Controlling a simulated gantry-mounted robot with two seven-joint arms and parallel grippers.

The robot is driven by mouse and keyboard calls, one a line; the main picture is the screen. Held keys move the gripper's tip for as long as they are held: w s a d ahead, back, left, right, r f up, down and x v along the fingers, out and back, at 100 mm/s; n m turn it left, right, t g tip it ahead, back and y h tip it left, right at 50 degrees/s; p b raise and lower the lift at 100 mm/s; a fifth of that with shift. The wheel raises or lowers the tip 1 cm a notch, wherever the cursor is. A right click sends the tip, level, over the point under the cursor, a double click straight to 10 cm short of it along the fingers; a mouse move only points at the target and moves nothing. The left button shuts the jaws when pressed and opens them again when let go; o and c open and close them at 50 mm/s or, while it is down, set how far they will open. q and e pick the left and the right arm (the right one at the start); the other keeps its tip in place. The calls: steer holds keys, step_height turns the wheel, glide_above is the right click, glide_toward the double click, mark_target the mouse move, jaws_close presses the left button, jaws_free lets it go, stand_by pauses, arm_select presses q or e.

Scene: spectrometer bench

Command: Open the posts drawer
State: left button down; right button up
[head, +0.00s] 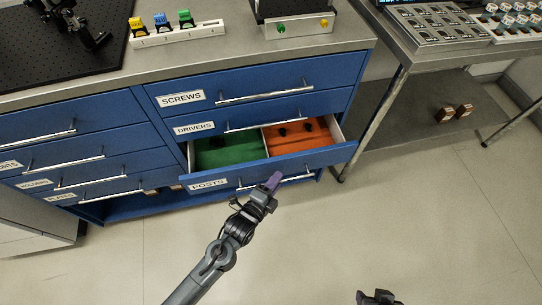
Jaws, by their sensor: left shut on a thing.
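The posts drawer (340,156), labelled POSTS, is the lowest blue drawer of the right-hand column and stands pulled out. Its inside shows a green compartment (230,152) on the left and an orange compartment (285,145) on the right, with small dark items in both. My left gripper (273,182) is at the drawer's bar handle (297,178), its purple fingertips shut on the bar near its middle. The gripper hides part of the handle. My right gripper (376,298) shows only in part at the bottom edge, apart from the drawer; its jaws are unclear.
The screws drawer (260,82) and drivers drawer (240,120) above are shut. A left column of drawers (85,160) stands beside. A metal side table (400,50) is at the right. The floor (430,220) in front is clear.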

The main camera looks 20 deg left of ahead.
arm_select(q)
steer(key=s+d+p, duration=0.5)
steer(key=s+d, duration=0.2)
steer(key=s, duration=0.3)
steer(key=s+d+p, duration=0.5)
steer(key=s+d, duration=0.2)
steer(key=s, duration=0.4)
steer(key=shift+p, duration=0.35)
steer(key=c, duration=1.2)
jaws_free()
steer(key=shift+w, duration=0.1)
steer(key=p+v, duration=0.2)
steer(key=v, duration=0.9)
